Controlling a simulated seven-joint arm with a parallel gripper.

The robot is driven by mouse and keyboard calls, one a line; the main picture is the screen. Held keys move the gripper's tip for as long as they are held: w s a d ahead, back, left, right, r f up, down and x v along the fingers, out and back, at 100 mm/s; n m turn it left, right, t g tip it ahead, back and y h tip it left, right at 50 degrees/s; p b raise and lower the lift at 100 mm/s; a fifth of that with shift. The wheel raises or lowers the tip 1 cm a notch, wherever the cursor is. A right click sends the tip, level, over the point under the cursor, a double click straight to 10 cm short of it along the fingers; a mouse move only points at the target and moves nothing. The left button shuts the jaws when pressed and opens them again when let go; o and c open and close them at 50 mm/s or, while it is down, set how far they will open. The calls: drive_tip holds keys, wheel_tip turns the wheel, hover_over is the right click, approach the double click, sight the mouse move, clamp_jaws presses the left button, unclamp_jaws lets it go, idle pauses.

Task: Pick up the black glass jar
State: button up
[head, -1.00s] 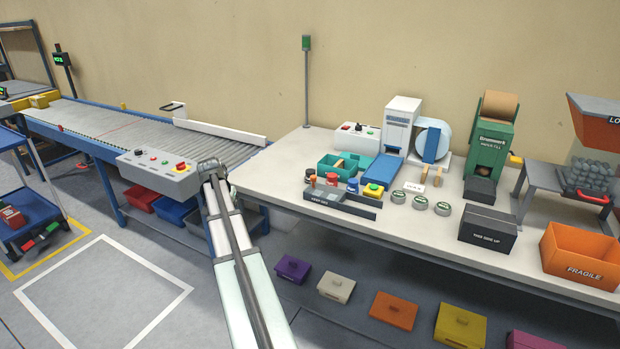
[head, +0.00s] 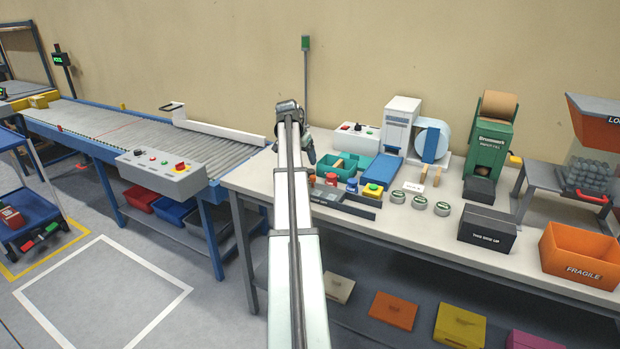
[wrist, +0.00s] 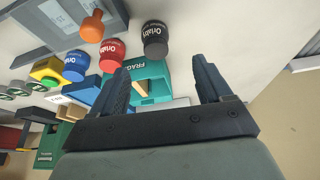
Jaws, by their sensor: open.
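The black glass jar (wrist: 155,40) stands in the wrist view with its lid towards the camera, just beyond the gap between my fingers. In the head view I cannot make it out behind my arm. My gripper (wrist: 162,82) is open with nothing between its fingers, above the bench and apart from the jar. In the head view my gripper (head: 310,152) hangs over the left part of the bench.
A red jar (wrist: 112,54) and a blue jar (wrist: 76,66) stand beside the black one, with an orange piece (wrist: 92,26) near. A teal bin (wrist: 152,70) is close to the fingers. A grey tray (head: 342,204) lies at the bench front.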

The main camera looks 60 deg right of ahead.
sight(309, 171)
drive_tip(key=x, duration=0.4)
drive_tip(key=shift+d+f, duration=0.1)
drive_tip(key=shift+f, duration=0.2)
drive_tip(key=shift+s+x, duration=0.15)
drive_tip(key=shift+x, duration=1.2)
drive_tip(key=shift+s+x, duration=0.2)
drive_tip(key=shift+x, duration=1.1)
drive_tip(key=shift+c, duration=0.3)
drive_tip(key=c, duration=1.1)
drive_tip(key=shift+c, duration=0.2)
drive_tip(key=shift+r, duration=0.15)
